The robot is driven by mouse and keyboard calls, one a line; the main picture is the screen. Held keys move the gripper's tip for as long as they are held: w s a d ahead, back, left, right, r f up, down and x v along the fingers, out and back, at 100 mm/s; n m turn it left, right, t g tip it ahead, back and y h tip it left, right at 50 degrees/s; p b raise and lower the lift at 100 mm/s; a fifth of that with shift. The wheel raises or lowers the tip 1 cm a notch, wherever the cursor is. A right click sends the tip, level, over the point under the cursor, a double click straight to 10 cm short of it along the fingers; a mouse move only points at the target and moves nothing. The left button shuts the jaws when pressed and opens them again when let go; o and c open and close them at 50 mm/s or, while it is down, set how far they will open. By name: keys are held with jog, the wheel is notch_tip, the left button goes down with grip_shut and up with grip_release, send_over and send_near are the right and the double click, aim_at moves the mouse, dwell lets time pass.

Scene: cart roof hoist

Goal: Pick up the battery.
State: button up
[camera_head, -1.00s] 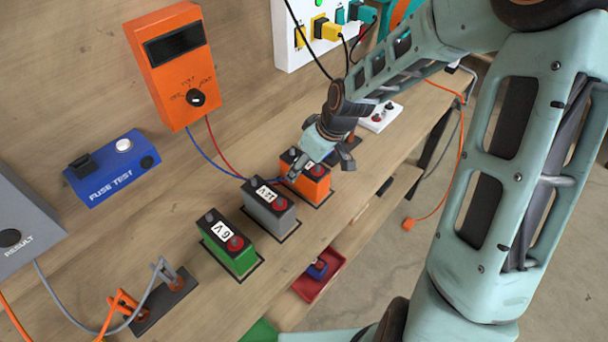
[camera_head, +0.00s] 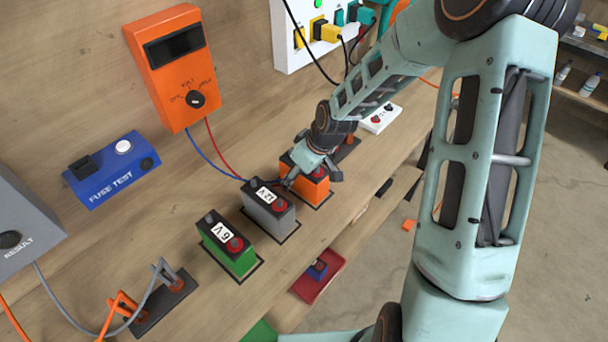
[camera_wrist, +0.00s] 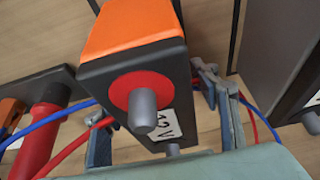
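Three batteries with black tops stand in a row on the wooden bench. The orange battery (camera_head: 313,190) is farthest, the grey battery (camera_head: 268,212) is in the middle, and the green battery (camera_head: 230,251), labelled 6V, is nearest. My gripper (camera_head: 312,178) is at the top of the orange battery and hides part of it. In the wrist view the orange battery (camera_wrist: 130,30) shows a red terminal collar, a grey post and a white label. My open fingers (camera_wrist: 160,112) are on its two sides; a gap shows at the right finger, and contact on the left is unclear.
The grey battery stands close beside my gripper. An orange meter (camera_head: 176,80) with red and blue wires is behind the row, with a blue fuse tester (camera_head: 112,172) to its left. A red tray (camera_head: 320,278) sits below the bench edge.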

grip_shut()
jog(key=shift+w, duration=0.15)
jog(key=shift+r, duration=0.15)
jog(key=shift+r, duration=0.6)
jog(key=s+r, duration=0.1)
jog(key=r, duration=0.1)
jog(key=s+r, duration=0.2)
jog(key=r, duration=0.1)
jog(key=s+d+r+p, duration=0.1)
jog(key=r, duration=0.1)
jog(key=shift+s+d+r, duration=0.1)
jog(key=shift+s+r, duration=0.25)
jog(key=shift+s+d+r+p, duration=0.95)
jog(key=shift+s+r+p, duration=1.3)
jog(key=shift+s, duration=2.15)
jog(key=w+d+r+m+t+h, duration=0.1)
jog(key=w+d+r+m+h, duration=0.2)
jog(key=w+d+r+m, duration=0.5)
jog(key=shift+w+r+m, duration=0.5)
jog(key=shift+w+r, duration=0.1)
jog(key=shift+r, duration=0.05)
